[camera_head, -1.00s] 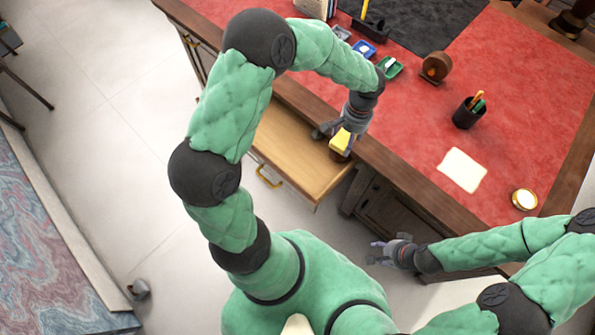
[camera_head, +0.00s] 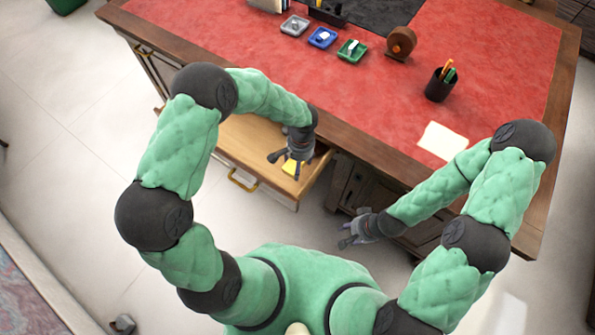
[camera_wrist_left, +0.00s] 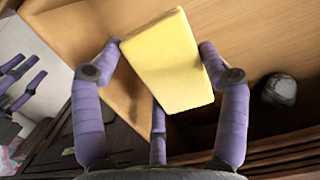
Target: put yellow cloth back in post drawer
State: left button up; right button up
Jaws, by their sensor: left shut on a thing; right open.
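The yellow cloth (camera_wrist_left: 168,62) is a thick folded block between the fingers of my left gripper (camera_wrist_left: 160,55) in the left wrist view. The left gripper is shut on it, over the open wooden drawer (camera_head: 246,150). In the head view the cloth (camera_head: 291,168) shows just below the left gripper (camera_head: 290,160), low at the drawer's right end; whether it touches the drawer floor I cannot tell. My right gripper (camera_head: 350,235) is open and empty, in front of the desk to the right of the drawer.
A dark round object (camera_wrist_left: 279,90) lies in the drawer in the left wrist view. On the red desk top (camera_head: 400,100) stand small trays (camera_head: 322,38), a pen cup (camera_head: 440,84), a brown round holder (camera_head: 400,43) and a white paper (camera_head: 443,141). The drawer's left part is bare.

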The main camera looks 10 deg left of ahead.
pick_arm(q)
notch_tip(320, 180, down, 5)
jog(key=shift+r+b, duration=0.15)
jog(key=shift+b, duration=0.7)
jog(key=shift+r, duration=0.1)
jog(key=shift+f, duration=0.25)
jog(key=o, duration=1.2)
jog(key=shift+r, duration=0.1)
